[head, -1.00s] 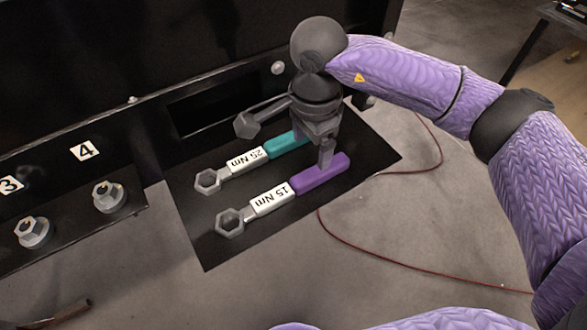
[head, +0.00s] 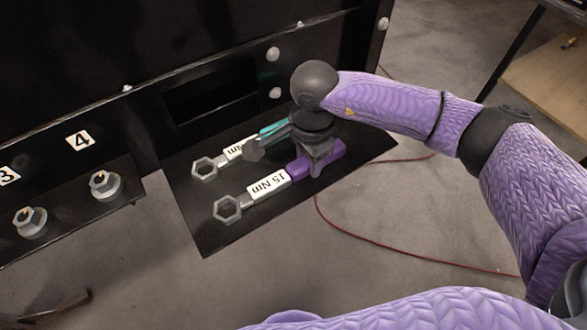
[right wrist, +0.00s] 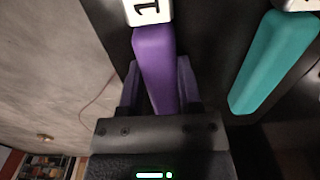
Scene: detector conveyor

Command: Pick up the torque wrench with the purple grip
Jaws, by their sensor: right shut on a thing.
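The torque wrench with the purple grip (head: 273,186) lies on the black shelf, with a white "15 Nm" label and a grey ring head at its left end. My right gripper (head: 317,168) is down over the purple grip and shut on it. In the right wrist view, the purple grip (right wrist: 156,65) lies between the two fingers of the right gripper (right wrist: 158,88). The wrench with the teal grip (head: 272,131) and a white label lies behind it, partly hidden by my right wrist. My left gripper is not in view.
The black shelf (head: 215,235) has a rectangular opening in the panel behind it. Bolts on a black ledge (head: 105,185) stand to the left, near labels 3 and 4. A thin red cable (head: 400,256) runs across the floor at the right.

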